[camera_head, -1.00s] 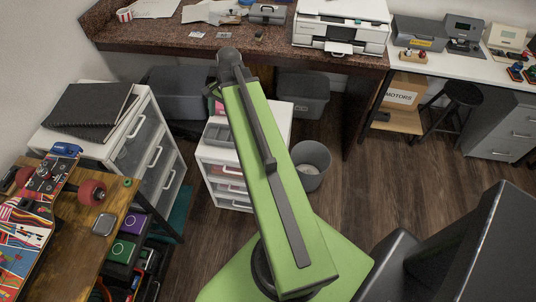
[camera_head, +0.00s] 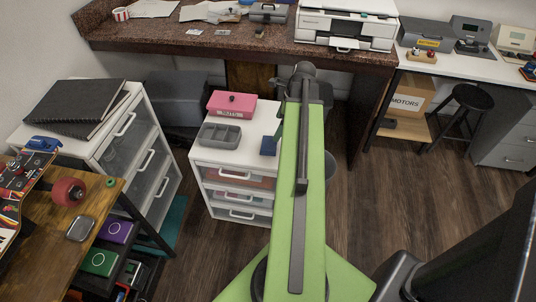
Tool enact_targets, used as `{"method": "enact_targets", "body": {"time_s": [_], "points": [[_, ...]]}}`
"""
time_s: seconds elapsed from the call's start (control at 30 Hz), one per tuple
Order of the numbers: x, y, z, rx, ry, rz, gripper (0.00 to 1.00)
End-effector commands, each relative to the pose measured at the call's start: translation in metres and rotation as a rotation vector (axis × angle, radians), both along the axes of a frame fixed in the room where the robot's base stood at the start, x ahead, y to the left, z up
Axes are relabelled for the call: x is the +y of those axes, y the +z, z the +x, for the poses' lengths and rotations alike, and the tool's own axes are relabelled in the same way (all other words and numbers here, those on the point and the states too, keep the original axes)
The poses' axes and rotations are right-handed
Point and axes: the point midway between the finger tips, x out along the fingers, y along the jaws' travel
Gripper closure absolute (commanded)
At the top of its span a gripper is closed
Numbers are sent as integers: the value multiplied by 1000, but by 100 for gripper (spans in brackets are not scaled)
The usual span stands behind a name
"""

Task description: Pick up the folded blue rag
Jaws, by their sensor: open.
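A small dark blue piece (camera_head: 269,146), which looks like the folded blue rag, lies on top of the white drawer unit (camera_head: 232,162), at its right side. It is just left of my green arm, and the arm may cover part of it. My gripper is not visible; my raised arm link hides whatever lies beyond its far end.
A pink box (camera_head: 232,104) and a grey divided tray (camera_head: 219,135) share the drawer unit's top. A wooden bench (camera_head: 45,240) with a skateboard stands at left. A speckled counter (camera_head: 200,46) runs along the back. Open wood floor (camera_head: 400,200) lies to the right.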

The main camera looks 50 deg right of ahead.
Motion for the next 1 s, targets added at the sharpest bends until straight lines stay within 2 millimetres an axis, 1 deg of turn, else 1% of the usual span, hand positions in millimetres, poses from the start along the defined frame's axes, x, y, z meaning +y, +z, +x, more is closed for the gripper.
{"method": "enact_targets", "body": {"time_s": [0.03,0.1,0.2,0.27,0.4,0.47,0.57,0.7,0.8,1.0], "points": [[2,-23,3,0,1,0,0],[5,-37,7,0,2,0,0],[8,-53,11,0,2,0,0],[9,-57,13,0,1,0,0],[10,-55,13,0,0,0,0],[10,-57,13,0,0,0,0],[13,-69,14,0,1,0,0],[21,-94,17,0,2,0,0],[22,-106,21,0,2,0,0],[23,-103,22,0,0,0,0]]}}
